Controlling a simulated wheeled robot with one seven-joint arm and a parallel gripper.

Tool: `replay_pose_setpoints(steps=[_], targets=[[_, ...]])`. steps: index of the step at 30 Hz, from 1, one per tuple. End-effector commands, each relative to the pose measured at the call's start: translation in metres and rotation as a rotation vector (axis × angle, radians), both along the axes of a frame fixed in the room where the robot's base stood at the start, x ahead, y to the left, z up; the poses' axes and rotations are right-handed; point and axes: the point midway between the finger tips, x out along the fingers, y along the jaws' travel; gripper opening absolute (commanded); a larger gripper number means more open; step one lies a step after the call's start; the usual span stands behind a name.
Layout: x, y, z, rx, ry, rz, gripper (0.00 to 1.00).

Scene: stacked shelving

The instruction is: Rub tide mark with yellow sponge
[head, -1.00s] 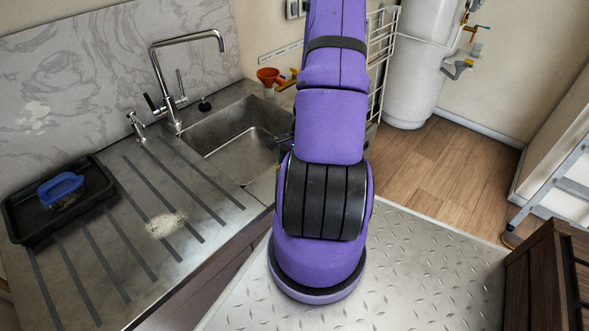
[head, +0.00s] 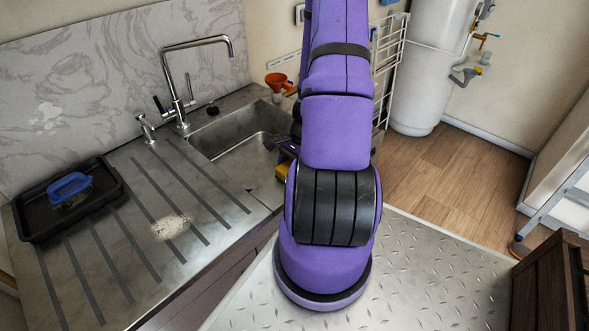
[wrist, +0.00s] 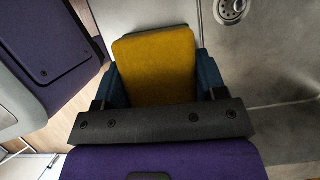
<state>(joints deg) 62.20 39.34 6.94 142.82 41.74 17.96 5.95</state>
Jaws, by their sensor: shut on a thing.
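The yellow sponge (wrist: 154,58) is held between the blue finger pads of my gripper (wrist: 158,82) in the wrist view. In the head view a small part of the sponge (head: 282,172) shows left of my arm, by the sink's right front edge; my arm hides most of the gripper. The sponge appears above the sink area; contact with a surface cannot be told. A pale, gritty patch (head: 170,227) lies on the grooved draining board. Another pale blotch (head: 46,116) is on the marbled splashback. I cannot tell which is the tide mark.
The steel sink (head: 232,142) has a tall tap (head: 187,85) behind it. A black tray (head: 32,223) with a blue-handled brush (head: 70,187) stands at left. An orange funnel (head: 276,81) is behind the sink. A wooden crate (head: 540,285) is at lower right.

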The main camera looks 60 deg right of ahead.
Motion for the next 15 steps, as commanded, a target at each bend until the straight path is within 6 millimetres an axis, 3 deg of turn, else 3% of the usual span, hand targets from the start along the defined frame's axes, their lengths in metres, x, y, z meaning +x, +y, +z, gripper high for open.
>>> replay_pose_setpoints(steps=[5,15], targets=[[0.007,0.004,0.0,0.005,-0.007,0.013,0.37],[-0.012,0.004,0.002,0.004,-0.004,0.009,0.37]])
